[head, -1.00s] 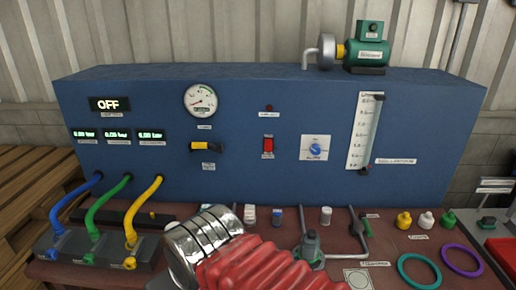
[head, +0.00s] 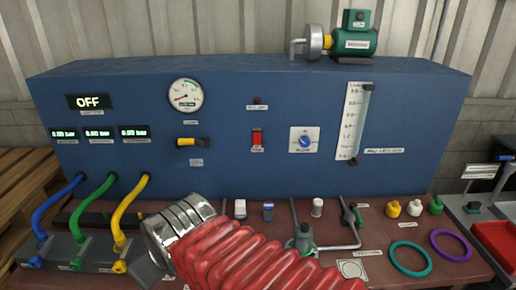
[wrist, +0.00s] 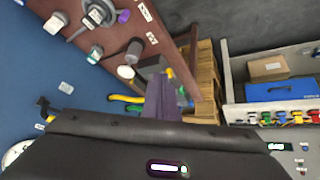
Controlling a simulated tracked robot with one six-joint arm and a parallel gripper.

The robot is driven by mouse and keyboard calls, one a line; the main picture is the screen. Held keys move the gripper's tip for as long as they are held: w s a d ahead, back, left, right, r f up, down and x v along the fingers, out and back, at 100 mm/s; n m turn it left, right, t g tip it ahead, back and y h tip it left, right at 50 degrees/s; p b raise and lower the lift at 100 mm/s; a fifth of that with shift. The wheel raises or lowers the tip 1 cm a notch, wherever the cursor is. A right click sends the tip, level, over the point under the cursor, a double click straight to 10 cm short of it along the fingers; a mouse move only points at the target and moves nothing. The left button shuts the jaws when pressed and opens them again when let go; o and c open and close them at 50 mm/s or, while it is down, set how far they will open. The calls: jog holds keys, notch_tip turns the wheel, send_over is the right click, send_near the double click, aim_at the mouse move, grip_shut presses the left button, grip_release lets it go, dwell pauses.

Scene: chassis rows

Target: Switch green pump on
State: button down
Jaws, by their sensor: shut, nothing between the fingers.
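The green pump (head: 352,42) sits on top of the blue panel (head: 230,90), near its right end, with a grey housing and a bent outlet pipe. A red rocker switch (head: 257,139) is on the panel's front, left of a blue knob (head: 305,142) on a white plate. A display (head: 90,101) at the panel's upper left reads OFF. My gripper (wrist: 163,98) is shut and empty in the wrist view, pointing away from the panel's switch. In the head view its fingers are mostly hidden beyond my wrist, low at left, apart from the panel.
A yellow-handled valve (head: 193,142) and a round gauge (head: 185,95) are on the panel. Blue, green and yellow hoses (head: 132,205) run to dark blocks at left. Pipe fittings, small caps and two rings (head: 411,258) occupy the brown bench (head: 380,215).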

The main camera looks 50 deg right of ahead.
jog(key=w+d+n+t+h, duration=0.2)
jog(key=w+d, duration=0.3)
jog(key=d, duration=0.3)
jog(key=w+d+n+t+h, duration=0.2)
jog(key=w+d, duration=0.3)
jog(key=d, duration=0.3)
jog(key=s+d+r+n+h, duration=0.1)
jog(key=d+h, duration=0.3)
jog(key=d, duration=0.6)
jog(key=s+d+r+n+h, duration=0.1)
jog(key=s+d+n+h, duration=0.1)
jog(key=d, duration=0.8)
jog(key=shift+s+d+h, duration=0.15)
jog(key=shift+s+h, duration=0.7)
jog(key=shift+h, duration=0.25)
